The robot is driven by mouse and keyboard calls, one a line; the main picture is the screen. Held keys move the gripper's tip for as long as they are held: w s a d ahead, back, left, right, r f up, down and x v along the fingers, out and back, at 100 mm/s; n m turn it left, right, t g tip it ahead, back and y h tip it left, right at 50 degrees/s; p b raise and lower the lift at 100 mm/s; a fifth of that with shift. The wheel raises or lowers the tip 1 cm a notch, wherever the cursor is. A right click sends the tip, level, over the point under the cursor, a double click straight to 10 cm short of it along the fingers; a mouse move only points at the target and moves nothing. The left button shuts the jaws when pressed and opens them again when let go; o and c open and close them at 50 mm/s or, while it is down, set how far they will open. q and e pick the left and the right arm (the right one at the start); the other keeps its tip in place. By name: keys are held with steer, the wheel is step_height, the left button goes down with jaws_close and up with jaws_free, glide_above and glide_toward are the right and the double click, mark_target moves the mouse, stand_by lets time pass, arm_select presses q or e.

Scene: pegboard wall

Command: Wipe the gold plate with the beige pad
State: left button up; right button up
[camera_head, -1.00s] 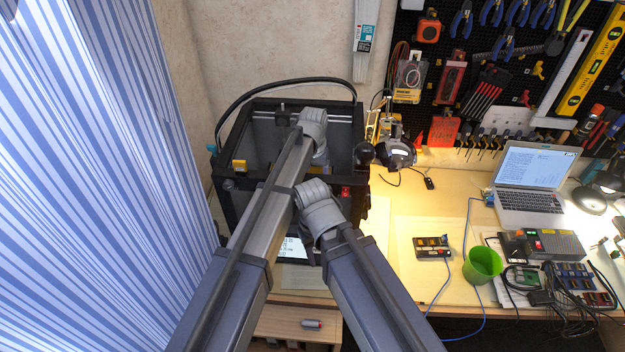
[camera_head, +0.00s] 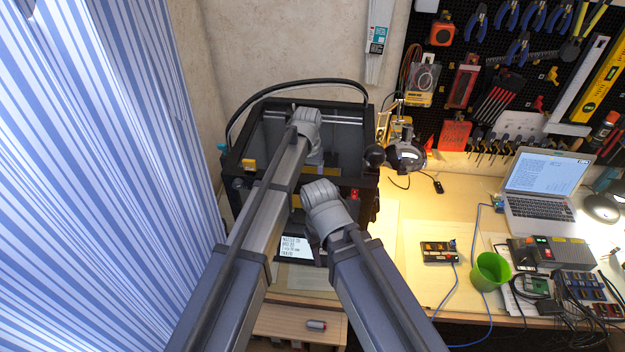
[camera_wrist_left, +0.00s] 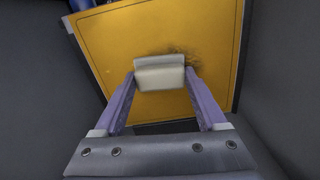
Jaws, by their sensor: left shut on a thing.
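In the left wrist view, the gold plate (camera_wrist_left: 110,50) fills the upper middle, lying between dark walls. A dark, hair-like smudge (camera_wrist_left: 188,62) marks it right of centre. My left gripper (camera_wrist_left: 161,82) is shut on the beige pad (camera_wrist_left: 160,72), which sits between the fingertips over the plate beside the smudge. I cannot tell whether the pad touches the plate. In the head view, my left arm reaches into the black-framed printer (camera_head: 240,135).
The printer's frame closes around my left arm, and its lit screen (camera_head: 296,248) faces front. A striped curtain (camera_head: 100,150) hangs at the left. A green cup (camera_head: 490,271), a laptop (camera_head: 541,190) and cabled devices are on the bench at the right. Tools hang on the pegboard behind.

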arm_select(q)
steer(key=shift+w+a+f, duration=0.1)
steer(key=shift+w+a, duration=0.05)
steer(key=shift+a, duration=1.05)
steer(key=shift+w+a, duration=0.2)
steer(key=shift+a, duration=0.7)
steer(key=shift+w+a, duration=0.2)
steer(key=shift+a, duration=0.7)
steer(key=shift+w+d, duration=0.1)
steer(key=shift+w, duration=0.3)
steer(key=shift+s+d, duration=0.2)
steer(key=shift+d, duration=0.7)
steer(key=shift+s+d, duration=0.2)
steer(key=shift+d, duration=0.7)
steer(key=shift+d, duration=0.1)
steer(key=shift+s+d, duration=0.15)
steer(key=shift+d, duration=0.7)
steer(key=shift+s+d, duration=0.1)
steer(key=shift+d, duration=0.75)
steer(key=shift+d, duration=0.1)
